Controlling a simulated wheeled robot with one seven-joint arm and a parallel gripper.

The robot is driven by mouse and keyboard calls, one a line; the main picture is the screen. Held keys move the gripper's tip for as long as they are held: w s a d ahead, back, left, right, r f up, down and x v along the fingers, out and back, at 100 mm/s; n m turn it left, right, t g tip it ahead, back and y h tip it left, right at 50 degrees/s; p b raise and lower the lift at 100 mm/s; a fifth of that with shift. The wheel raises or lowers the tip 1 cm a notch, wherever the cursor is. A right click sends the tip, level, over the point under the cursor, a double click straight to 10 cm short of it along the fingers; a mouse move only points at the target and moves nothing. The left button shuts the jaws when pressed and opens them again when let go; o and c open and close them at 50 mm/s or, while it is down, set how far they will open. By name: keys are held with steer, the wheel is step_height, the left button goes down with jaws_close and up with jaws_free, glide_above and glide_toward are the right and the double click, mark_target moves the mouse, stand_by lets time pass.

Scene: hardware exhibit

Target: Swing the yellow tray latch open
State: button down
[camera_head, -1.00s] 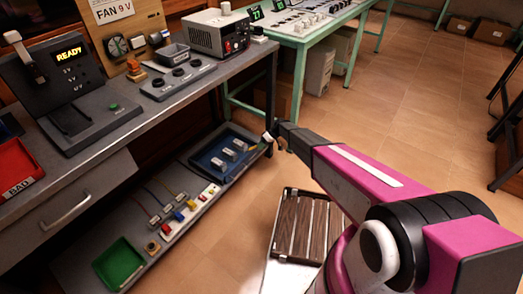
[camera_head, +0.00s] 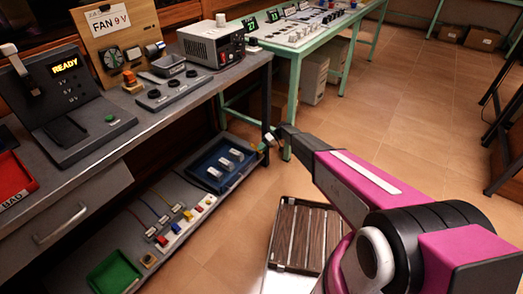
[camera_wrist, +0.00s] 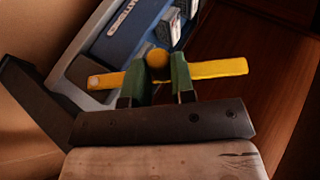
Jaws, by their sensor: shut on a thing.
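The yellow tray latch is a flat bar (camera_wrist: 215,70) with a round knob, seen in the wrist view. My gripper (camera_wrist: 156,84) has its two green fingers on either side of the knob, shut on the latch. The bar sticks out past both fingers, its left end by the grey rim. The blue tray (camera_head: 203,158) lies on the low shelf in the head view, and part of it shows in the wrist view (camera_wrist: 130,30). In the head view my gripper (camera_head: 266,142) is at the tray's right end, too small there to show the latch clearly.
The grey workbench (camera_head: 85,165) stands above the low shelf on the left. A green tray (camera_head: 113,274) and small coloured blocks (camera_head: 188,214) share that shelf. A mint-green table (camera_head: 292,62) stands behind.

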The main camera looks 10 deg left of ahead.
steer(key=shift+w+d+f, duration=0.15)
steer(key=shift+w+f, duration=0.1)
steer(key=shift+f, duration=0.1)
steer(key=c, duration=0.9)
jaws_free()
steer(key=shift+c, duration=0.2)
steer(key=shift+r, duration=0.1)
steer(key=shift+r, duration=0.15)
steer(key=s+a+r, duration=0.6)
steer(key=s+r, duration=0.4)
steer(key=shift+r, duration=0.3)
